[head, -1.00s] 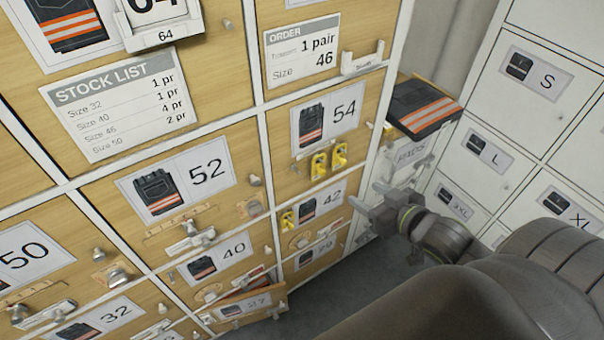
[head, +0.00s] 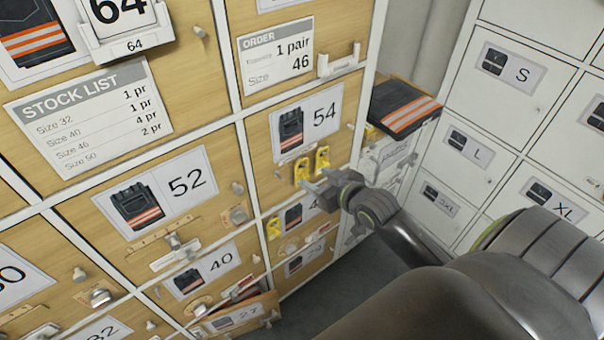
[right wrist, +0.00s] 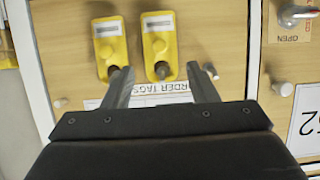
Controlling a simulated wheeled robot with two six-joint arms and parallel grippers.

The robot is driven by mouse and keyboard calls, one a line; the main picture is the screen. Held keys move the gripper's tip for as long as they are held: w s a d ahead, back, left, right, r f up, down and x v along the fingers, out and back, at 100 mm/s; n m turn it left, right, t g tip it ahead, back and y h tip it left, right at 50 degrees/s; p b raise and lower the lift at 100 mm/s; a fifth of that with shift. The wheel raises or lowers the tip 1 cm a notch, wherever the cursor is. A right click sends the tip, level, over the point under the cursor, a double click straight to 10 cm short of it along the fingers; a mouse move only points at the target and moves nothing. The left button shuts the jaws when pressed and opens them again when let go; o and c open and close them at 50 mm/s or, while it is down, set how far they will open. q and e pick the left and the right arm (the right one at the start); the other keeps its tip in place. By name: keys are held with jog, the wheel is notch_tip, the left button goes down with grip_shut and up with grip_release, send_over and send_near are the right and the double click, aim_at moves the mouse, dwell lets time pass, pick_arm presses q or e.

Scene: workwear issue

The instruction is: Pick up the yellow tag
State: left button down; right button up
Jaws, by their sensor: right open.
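Two yellow tags hang side by side on pegs on the front of drawer 54, one on the left (head: 302,172) and one on the right (head: 322,159) in the head view. The right wrist view shows both, one tag (right wrist: 160,42) above the gap between my fingers and the other (right wrist: 109,45) above the left finger. My right gripper (head: 315,181) is open and empty, just below the tags; its fingers (right wrist: 161,85) point at their lower ends. A third yellow tag (head: 275,228) hangs lower, by drawer 42. My left gripper is not in view.
An "ORDER TAGS" label (right wrist: 170,98) lies partly behind my fingers. An order card (head: 275,58) reads 1 pair, size 46. Drawer 27 (head: 237,316) sticks out below. A dark folded garment with orange stripes (head: 402,107) lies right of the cabinet.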

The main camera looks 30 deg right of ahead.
aim_at(302, 170)
jog(key=x, duration=0.5)
jog(key=c, duration=0.7)
jog(key=shift+r, duration=0.15)
jog(key=shift+r, duration=0.55)
jog(key=s, duration=0.6)
jog(key=s+d, duration=0.1)
jog(key=s, duration=1.1)
jog(key=shift+d+r+b, duration=0.15)
jog(key=shift+b, duration=0.25)
